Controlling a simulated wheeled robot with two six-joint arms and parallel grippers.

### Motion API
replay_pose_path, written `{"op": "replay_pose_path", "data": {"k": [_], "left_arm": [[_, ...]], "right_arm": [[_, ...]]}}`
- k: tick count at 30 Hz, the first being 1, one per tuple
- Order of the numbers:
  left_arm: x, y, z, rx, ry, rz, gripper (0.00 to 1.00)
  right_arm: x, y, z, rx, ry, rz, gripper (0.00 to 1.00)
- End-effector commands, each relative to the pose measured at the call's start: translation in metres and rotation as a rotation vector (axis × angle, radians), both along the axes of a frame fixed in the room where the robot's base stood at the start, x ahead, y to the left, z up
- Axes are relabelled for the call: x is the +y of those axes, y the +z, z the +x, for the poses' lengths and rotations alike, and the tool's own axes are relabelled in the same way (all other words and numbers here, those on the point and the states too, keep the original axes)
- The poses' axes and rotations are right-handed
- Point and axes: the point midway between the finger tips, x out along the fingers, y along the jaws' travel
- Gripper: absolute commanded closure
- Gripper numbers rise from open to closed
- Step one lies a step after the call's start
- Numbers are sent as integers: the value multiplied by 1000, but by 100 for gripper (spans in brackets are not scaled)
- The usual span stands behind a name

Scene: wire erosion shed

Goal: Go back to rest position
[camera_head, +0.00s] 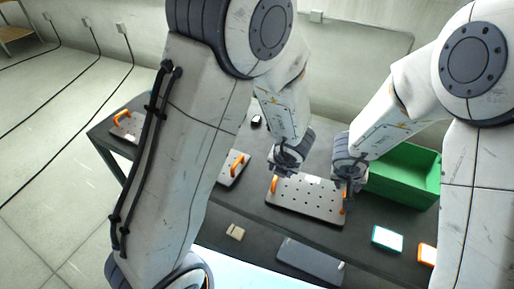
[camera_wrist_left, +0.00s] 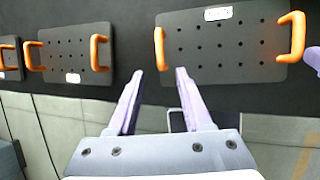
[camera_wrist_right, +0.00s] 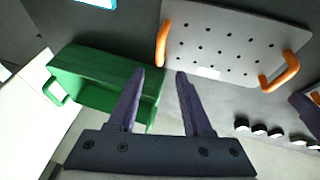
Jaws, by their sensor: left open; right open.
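A grey perforated plate with orange handles (camera_head: 308,198) lies on the dark table between my two grippers. It also shows in the left wrist view (camera_wrist_left: 222,50) and the right wrist view (camera_wrist_right: 225,45). My left gripper (camera_wrist_left: 155,75) is open and empty, near the plate's left handle in its wrist view. My right gripper (camera_wrist_right: 160,75) is open and empty, beside an orange handle of the plate in its wrist view. In the head view both grippers' fingertips are hard to make out.
A green crate (camera_head: 405,178) stands at the table's right. More handled plates lie left (camera_head: 233,166) and far left (camera_head: 128,124). A dark flat slab (camera_head: 310,262), a small beige block (camera_head: 235,232), a teal-edged box (camera_head: 387,238) and an orange box (camera_head: 427,254) lie at the front.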

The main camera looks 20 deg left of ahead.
Motion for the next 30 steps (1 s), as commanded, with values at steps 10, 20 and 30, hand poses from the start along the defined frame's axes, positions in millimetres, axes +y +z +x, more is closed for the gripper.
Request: {"op": "replay_pose_path", "data": {"k": [10, 20, 30], "left_arm": [[0, 0, 0, 0, 0, 0, 50], [1, 5, 4, -4, -98, 18, 50], [10, 48, -1, -12, -1235, 353, 50]], "right_arm": [[1, 2, -1, 0, 0, 0, 50], [-1, 8, 4, -26, 5, 21, 50], [-7, 53, 7, -121, 93, 254, 50]]}}
